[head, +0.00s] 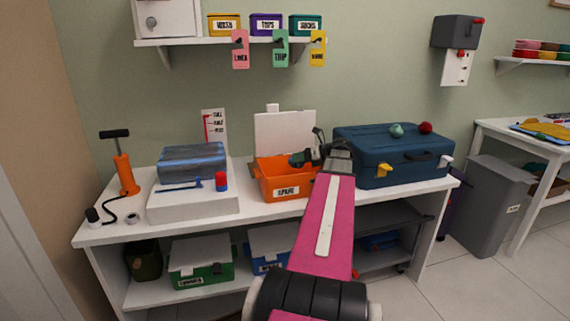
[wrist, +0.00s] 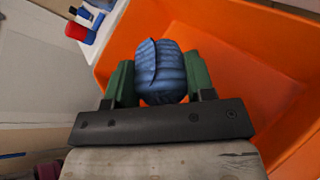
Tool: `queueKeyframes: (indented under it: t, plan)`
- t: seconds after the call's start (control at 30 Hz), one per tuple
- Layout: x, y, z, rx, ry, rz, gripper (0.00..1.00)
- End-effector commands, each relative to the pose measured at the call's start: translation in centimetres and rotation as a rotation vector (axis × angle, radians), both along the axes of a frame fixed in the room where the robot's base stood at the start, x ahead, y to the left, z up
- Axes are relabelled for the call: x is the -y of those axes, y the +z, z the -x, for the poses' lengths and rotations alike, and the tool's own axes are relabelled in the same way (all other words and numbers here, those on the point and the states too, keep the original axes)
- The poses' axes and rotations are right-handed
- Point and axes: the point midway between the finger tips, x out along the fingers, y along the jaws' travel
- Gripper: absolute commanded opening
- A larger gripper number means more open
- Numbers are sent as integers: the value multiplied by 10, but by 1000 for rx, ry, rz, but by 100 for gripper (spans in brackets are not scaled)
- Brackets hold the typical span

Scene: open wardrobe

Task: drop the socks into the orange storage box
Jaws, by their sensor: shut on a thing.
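The orange storage box (head: 270,189) stands open on the white bench, its white lid raised behind it. It also fills much of the wrist view (wrist: 230,45), where its visible floor is bare. The socks (wrist: 160,71), a dark blue ribbed bundle, are between the green fingers of my gripper (wrist: 158,82). My gripper (head: 305,157) is shut on them and is over the box's opening, at its right side in the head view. In the head view the arm hides part of the box, and I cannot make out the socks clearly there.
A blue suitcase (head: 385,160) stands close to the right of the box. A white platform (head: 192,205) with a clear blue bag (head: 192,163) lies to the left. The raised white lid (head: 286,136) stands behind. A shelf with small bins (head: 265,25) hangs above.

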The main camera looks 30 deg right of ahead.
Motion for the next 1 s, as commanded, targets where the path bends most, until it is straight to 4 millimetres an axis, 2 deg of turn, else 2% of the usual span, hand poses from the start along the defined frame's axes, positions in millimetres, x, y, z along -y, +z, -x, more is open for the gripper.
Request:
queueKeyframes:
  t: [0.23, 0.27, 0.33, 0.37, 0.73, 1.0]
  plan:
    - [0, -2, 0, 0, 0, 0, 26]
    - [0, -2, 0, 0, 0, 0, 53]
    - [0, -2, 0, 0, 0, 0, 75]
    - [0, -2, 0, 0, 0, 0, 79]
    - [5, 0, 4, 1, -2, 1, 79]
    - [35, 16, 31, 0, -3, 0, 79]
